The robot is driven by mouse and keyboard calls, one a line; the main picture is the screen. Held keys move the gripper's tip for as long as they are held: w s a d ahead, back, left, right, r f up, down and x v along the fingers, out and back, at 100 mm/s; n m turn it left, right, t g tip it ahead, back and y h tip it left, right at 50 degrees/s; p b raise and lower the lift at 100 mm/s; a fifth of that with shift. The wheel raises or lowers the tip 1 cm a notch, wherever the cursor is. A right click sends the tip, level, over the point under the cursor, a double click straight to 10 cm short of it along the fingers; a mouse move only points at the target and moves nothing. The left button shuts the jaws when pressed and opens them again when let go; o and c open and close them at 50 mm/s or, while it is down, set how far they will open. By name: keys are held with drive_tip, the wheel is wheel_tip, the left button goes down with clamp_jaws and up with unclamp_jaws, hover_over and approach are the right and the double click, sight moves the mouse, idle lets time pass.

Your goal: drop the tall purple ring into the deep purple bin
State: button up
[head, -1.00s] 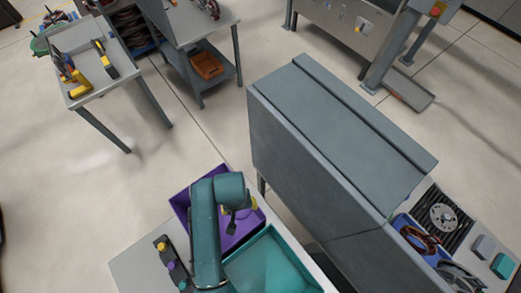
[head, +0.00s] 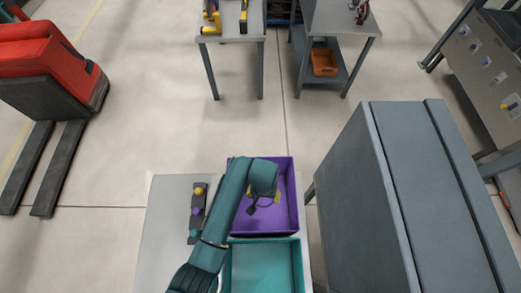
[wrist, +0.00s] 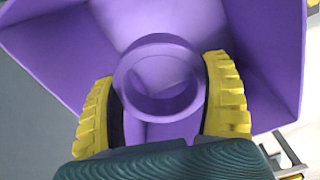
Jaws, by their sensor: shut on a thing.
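The tall purple ring (wrist: 160,106) sits between the two yellow fingers of my gripper (wrist: 163,100) in the wrist view, with its open top facing the camera. My gripper is shut on it. The deep purple bin (wrist: 264,60) spreads behind and around the ring in the wrist view. In the head view my gripper (head: 264,201) is over the purple bin (head: 285,228), and the arm covers part of the bin. I cannot make out the ring in the head view. How high the ring is above the bin floor is hard to tell.
A teal bin (head: 265,268) stands in front of the purple bin. A dark strip with yellow, purple and teal knobs (head: 196,212) lies to the left on the light table (head: 167,230). A large grey cabinet (head: 400,200) stands close on the right.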

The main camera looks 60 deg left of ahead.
drive_tip(key=shift+r, duration=0.1)
drive_tip(key=o, duration=1)
drive_tip(key=shift+o, duration=0.2)
wheel_tip(320, 180, up, 12)
drive_tip(key=w+d+r+m+t+y, duration=0.3)
drive_tip(key=w+r+t, duration=0.2)
drive_tip(key=w+r, duration=0.55)
drive_tip(key=w+d+r+m+t, duration=0.2)
drive_tip(key=w+d+r+t, duration=0.25)
drive_tip(key=r, duration=0.35)
drive_tip(key=w+d+r+m+t, duration=0.1)
drive_tip(key=w+d+r+t, duration=0.3)
drive_tip(key=r, duration=0.5)
drive_tip(key=s+d+r+m+t+h, duration=0.2)
drive_tip(key=s+d+r+t, duration=0.2)
drive_tip(key=d+r, duration=0.4)
drive_tip(key=s+d+r+m+t+h, duration=0.1)
drive_tip(key=s+d+r+t, duration=0.3)
drive_tip(key=d+r, duration=0.4)
wheel_tip(320, 180, up, 6)
drive_tip(key=shift+s+f+m+t+h, duration=0.1)
drive_tip(key=shift+s+m+t+h, duration=0.3)
drive_tip(key=shift+s, duration=0.35)
